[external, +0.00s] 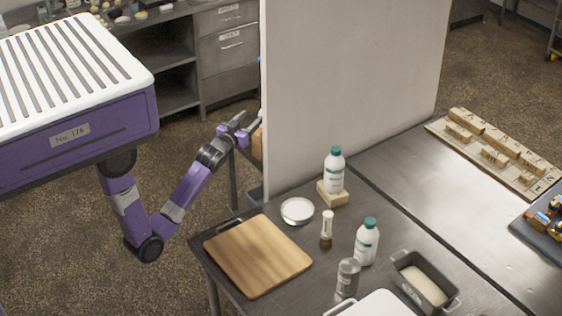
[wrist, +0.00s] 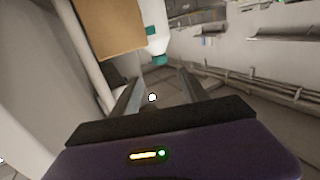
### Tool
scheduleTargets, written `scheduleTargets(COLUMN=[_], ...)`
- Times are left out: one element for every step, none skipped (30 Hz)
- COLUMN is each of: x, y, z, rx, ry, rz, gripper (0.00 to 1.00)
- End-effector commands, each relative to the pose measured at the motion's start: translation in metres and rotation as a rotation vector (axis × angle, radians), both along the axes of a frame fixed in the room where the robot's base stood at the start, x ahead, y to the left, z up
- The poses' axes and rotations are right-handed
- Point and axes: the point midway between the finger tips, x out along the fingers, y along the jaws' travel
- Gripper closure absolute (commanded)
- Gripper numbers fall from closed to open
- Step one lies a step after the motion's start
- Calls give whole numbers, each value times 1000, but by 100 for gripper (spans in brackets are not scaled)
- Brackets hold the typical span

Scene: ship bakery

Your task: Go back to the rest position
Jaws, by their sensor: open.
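My gripper (external: 240,128) is at the end of my bent arm, left of the tall pale partition and beyond the worktable's far left corner. In the wrist view its two fingers (wrist: 158,88) stand apart with nothing held between them. A white bottle with a teal cap (wrist: 155,35) shows past the fingers in the wrist view, cap downward in the picture. A flat brown surface (wrist: 108,25) is beside it; I cannot tell which object it is.
The pale partition (external: 350,80) stands close right of my gripper. The metal worktable (external: 225,226) holds a wooden cutting board (external: 258,255), a white round dish (external: 297,211), a brush (external: 327,230), bottles and a loaf tin (external: 403,262). Open floor lies left of it.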

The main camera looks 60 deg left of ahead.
Motion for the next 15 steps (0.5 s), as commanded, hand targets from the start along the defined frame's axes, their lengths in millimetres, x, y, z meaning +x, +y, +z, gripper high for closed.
scheduleTargets(x=[0,0,0,0,0,0,0,0,0,0,-1,-3,-5,-8,-13], y=[0,0,0,0,0,0,0,0,0,0,-1,-3,-5,-8,-13], z=[0,0,0,0,0,0,0,0,0,-1,-2,-4,-7,-11,-16], rx=[0,0,0,0,0,0,0,0,0,0,0,0,2,2,4], ry=[0,0,0,0,0,0,0,0,0,0,0,-1,-1,-4,-7], rz=[0,0,0,0,0,0,0,0,0,-1,-5,-12,-21,-35,-55], gripper=[48,48,48,48,48,48,48,48,48,48,48,48,48,48,48])
